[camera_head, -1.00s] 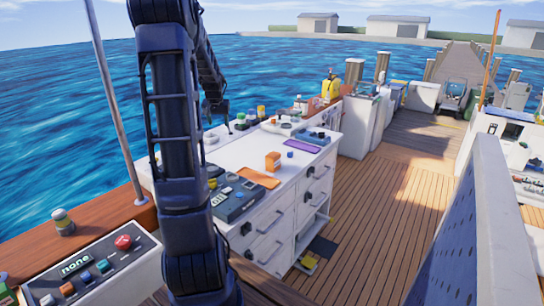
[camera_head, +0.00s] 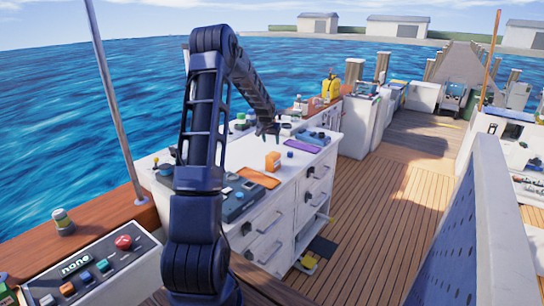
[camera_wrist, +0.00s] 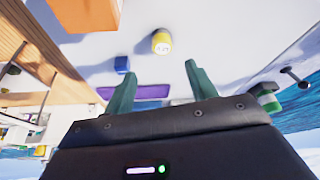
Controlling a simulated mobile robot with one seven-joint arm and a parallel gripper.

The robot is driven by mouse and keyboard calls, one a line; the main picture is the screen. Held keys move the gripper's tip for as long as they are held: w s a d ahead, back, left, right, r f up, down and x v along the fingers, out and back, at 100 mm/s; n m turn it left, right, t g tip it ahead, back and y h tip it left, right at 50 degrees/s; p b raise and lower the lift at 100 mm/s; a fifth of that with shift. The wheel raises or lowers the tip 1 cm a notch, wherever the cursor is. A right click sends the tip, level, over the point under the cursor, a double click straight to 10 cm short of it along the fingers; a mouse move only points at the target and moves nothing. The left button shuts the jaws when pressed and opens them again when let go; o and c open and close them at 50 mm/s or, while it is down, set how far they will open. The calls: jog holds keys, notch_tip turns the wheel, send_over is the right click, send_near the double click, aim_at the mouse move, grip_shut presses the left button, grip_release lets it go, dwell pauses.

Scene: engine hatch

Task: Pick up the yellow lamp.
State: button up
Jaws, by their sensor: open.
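A small yellow cylinder with a pale top (camera_wrist: 161,42), which I take for the yellow lamp, stands on the white counter in the wrist view. It lies just beyond the gap between my fingertips and is not touched. I cannot make it out for sure in the head view. My gripper (camera_wrist: 161,72) is open and empty, its two dark green fingers spread apart. In the head view my gripper (camera_head: 268,131) hangs over the far part of the white counter (camera_head: 262,206).
A blue block (camera_wrist: 122,64) stands near the lamp, left of it. A purple mat (camera_wrist: 148,92) and an orange box (camera_wrist: 85,14) are close by. A green object (camera_wrist: 268,98) is at right. A yellow canister (camera_head: 330,88) stands farther along the rail.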

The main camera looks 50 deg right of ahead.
jog(key=x, duration=0.3)
jog(key=shift+f, duration=0.1)
jog(key=shift+w+a+x, duration=0.1)
jog(key=shift+a+x, duration=0.05)
jog(key=shift+x, duration=0.75)
jog(key=shift+w+a+x, duration=0.1)
jog(key=shift+x, duration=0.75)
jog(key=shift+w+a+x, duration=0.1)
jog(key=shift+a+x, duration=0.05)
jog(key=shift+x, duration=0.75)
jog(key=c, duration=1.1)
